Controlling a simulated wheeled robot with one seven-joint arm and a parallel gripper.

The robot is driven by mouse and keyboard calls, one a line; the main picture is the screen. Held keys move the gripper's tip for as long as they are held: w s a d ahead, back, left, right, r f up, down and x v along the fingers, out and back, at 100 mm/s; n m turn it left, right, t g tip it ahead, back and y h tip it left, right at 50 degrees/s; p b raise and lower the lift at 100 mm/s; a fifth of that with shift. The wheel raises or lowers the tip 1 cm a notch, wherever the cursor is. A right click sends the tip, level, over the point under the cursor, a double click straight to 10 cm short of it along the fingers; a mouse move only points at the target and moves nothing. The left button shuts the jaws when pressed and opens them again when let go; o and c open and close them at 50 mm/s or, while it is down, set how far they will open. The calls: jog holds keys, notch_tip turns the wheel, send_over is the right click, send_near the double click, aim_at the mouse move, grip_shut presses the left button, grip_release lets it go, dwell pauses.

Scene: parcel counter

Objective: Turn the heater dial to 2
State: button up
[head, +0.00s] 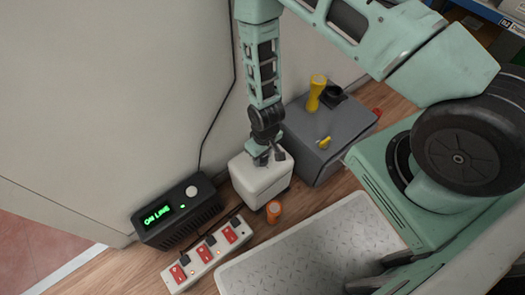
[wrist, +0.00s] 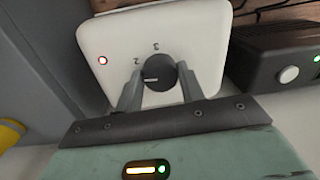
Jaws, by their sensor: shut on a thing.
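The heater is a white box with rounded edges (head: 262,184) on the floor by the wall; its face (wrist: 205,45) fills the upper wrist view. A round black dial (wrist: 163,74) sits on it, with a 2 at its upper left and a 3 above it. The dial's white pointer line points left, a little below the 2. My gripper (head: 268,157) is over the heater's top. In the wrist view, its two fingers (wrist: 157,84) are shut on the dial, one on each side. Any marks behind the fingers are hidden.
A black box reading "ON LINE" (head: 178,214) and a white power strip with red switches (head: 205,257) lie left of the heater. An orange cylinder (head: 273,211) stands in front.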

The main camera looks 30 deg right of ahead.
aim_at(266, 157)
jog(key=m+p, duration=0.2)
jog(key=m, duration=0.2)
jog(key=shift+m+p, duration=0.3)
jog(key=shift+m, duration=0.1)
dwell(0.5)
jog(key=o, duration=1)
jog(key=shift+c, duration=0.2)
jog(key=shift+r, duration=0.15)
notch_tip(266, 157, up, 17)
jog(key=d+p, duration=0.1)
jog(key=p, duration=0.4)
jog(key=shift+s+p, duration=0.15)
jog(key=shift+p, duration=0.15)
